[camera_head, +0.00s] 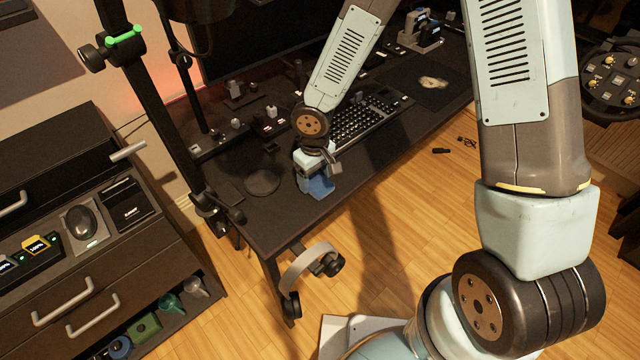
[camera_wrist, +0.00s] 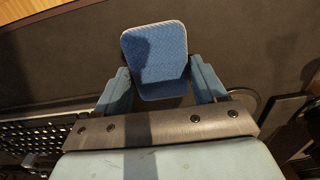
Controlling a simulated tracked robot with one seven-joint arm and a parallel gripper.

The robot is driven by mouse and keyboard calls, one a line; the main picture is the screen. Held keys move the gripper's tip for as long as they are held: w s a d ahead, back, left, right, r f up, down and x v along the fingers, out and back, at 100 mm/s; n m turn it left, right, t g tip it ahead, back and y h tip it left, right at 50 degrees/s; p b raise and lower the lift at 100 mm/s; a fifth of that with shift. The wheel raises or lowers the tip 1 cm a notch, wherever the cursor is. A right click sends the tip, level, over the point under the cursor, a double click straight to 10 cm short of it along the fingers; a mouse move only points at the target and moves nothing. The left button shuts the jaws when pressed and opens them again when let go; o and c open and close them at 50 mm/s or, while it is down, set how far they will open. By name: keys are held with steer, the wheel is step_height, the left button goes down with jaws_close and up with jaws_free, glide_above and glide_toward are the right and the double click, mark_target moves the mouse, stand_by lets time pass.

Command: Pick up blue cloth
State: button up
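The blue cloth (camera_wrist: 156,55) is a small rounded rectangle lying on the dark desk, partly in shadow. In the head view the cloth (camera_head: 320,187) shows as a blue patch at my gripper, near the desk's front left part. My gripper (camera_wrist: 158,67) points down at it. Its two blue fingers are apart, one on each side of the cloth's near part in the wrist view. I cannot tell whether the fingertips touch the cloth or stay above it. In the head view the gripper (camera_head: 318,172) partly hides the cloth.
A black keyboard (camera_head: 362,122) lies to the right of my gripper. A round dark disc (camera_head: 262,182) lies to its left. Headphones (camera_head: 308,262) hang below the desk's front edge. A drawer unit (camera_head: 60,265) stands at the left.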

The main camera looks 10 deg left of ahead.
steer(key=c, duration=0.5)
steer(key=shift+c, duration=0.2)
steer(key=shift+r, duration=0.1)
steer(key=shift+r, duration=0.2)
step_height(320, 180, up, 2)
steer(key=shift+r, duration=0.1)
steer(key=s+a+r, duration=0.5)
steer(key=s+r, duration=0.5)
steer(key=s, duration=0.3)
steer(key=shift+r, duration=0.15)
steer(key=shift+a, duration=0.1)
